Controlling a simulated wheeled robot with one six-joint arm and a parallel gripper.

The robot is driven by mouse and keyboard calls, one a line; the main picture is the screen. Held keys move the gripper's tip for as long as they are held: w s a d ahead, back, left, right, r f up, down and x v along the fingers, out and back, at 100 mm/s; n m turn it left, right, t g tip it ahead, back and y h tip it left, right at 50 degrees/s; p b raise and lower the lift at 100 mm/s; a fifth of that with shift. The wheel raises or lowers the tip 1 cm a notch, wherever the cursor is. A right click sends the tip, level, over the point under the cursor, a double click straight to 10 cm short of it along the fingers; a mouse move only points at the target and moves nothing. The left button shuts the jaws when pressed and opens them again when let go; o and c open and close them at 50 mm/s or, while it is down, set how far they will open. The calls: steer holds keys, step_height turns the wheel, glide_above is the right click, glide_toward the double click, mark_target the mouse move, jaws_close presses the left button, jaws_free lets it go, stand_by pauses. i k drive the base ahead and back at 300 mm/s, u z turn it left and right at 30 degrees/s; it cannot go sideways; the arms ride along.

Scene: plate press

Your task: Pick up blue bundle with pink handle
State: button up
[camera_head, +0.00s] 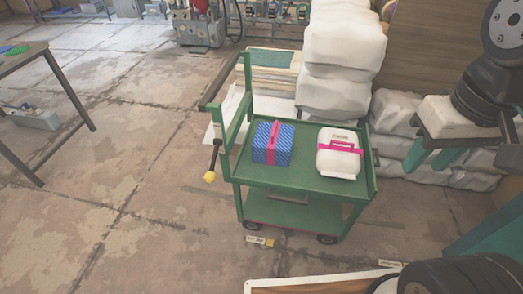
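The blue bundle (262,150) is a blue patterned box with a pink band and handle across its top. It sits upright on the left part of the top shelf of a green cart (295,181). My gripper (426,167) is at the right of the picture, to the right of the cart and apart from the bundle. Its teal fingers are spread, with nothing seen between them. My gripper does not hide the bundle.
A white bundle (338,162) with a pink band sits right of the blue one on the cart. White sacks (343,50) are stacked behind the cart. A table (22,60) stands at far left. The floor between table and cart is mostly clear.

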mark_target(272, 145)
steer(key=u, duration=0.25)
steer(key=i, duration=1)
